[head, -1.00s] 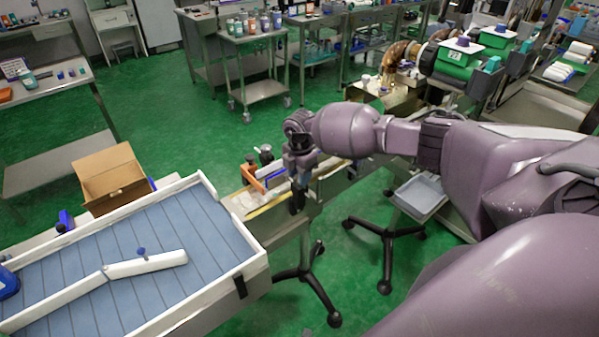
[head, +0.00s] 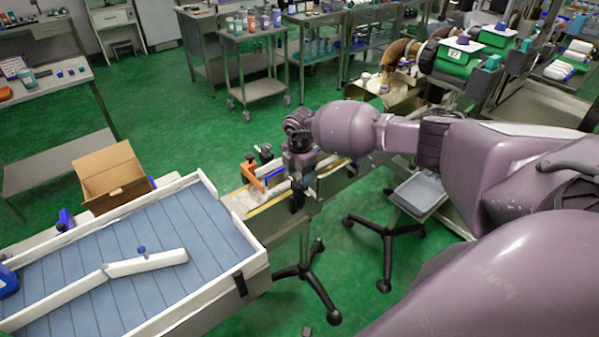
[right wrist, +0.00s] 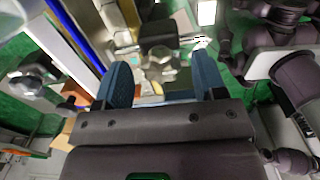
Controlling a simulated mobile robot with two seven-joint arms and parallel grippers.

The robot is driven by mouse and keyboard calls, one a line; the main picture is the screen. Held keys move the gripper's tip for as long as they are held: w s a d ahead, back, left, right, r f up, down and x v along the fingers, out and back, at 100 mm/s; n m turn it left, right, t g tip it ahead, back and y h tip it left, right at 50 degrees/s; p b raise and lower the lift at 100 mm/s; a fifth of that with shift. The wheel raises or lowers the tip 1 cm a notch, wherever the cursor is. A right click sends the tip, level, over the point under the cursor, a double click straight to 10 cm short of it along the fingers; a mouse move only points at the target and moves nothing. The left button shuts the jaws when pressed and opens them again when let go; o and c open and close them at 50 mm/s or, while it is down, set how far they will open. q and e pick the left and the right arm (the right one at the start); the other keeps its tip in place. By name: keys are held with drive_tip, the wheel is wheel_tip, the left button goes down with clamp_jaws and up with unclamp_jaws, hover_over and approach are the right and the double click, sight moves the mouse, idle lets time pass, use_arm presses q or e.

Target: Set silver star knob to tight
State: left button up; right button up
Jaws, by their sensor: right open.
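My right gripper (head: 297,192) points down over the narrow conveyor rail (head: 262,208) in the head view, at the right of its orange bracket (head: 252,171). In the right wrist view my right gripper (right wrist: 161,64) is open, with its two blue fingers apart. A pale silvery, lobed piece (right wrist: 158,70) shows beyond and between the fingertips; it looks like the silver star knob, but it is blurred. I cannot tell whether the fingers touch it. The knob cannot be made out in the head view, where the gripper covers that spot. My left gripper is not in view.
A dark knob (head: 265,150) stands behind the orange bracket. A blue-grey conveyor table (head: 190,235) with white rims is at the left, with an open cardboard box (head: 112,177) behind it. A grey tray (head: 420,193) on a stand is at the right, under my arm.

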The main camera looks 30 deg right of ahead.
sight(299, 174)
drive_tip(key=shift+r, duration=0.1)
wheel_tip(299, 174, up, 11)
drive_tip(key=b, duration=0.1)
idle(0.4)
drive_tip(key=shift+f, duration=0.2)
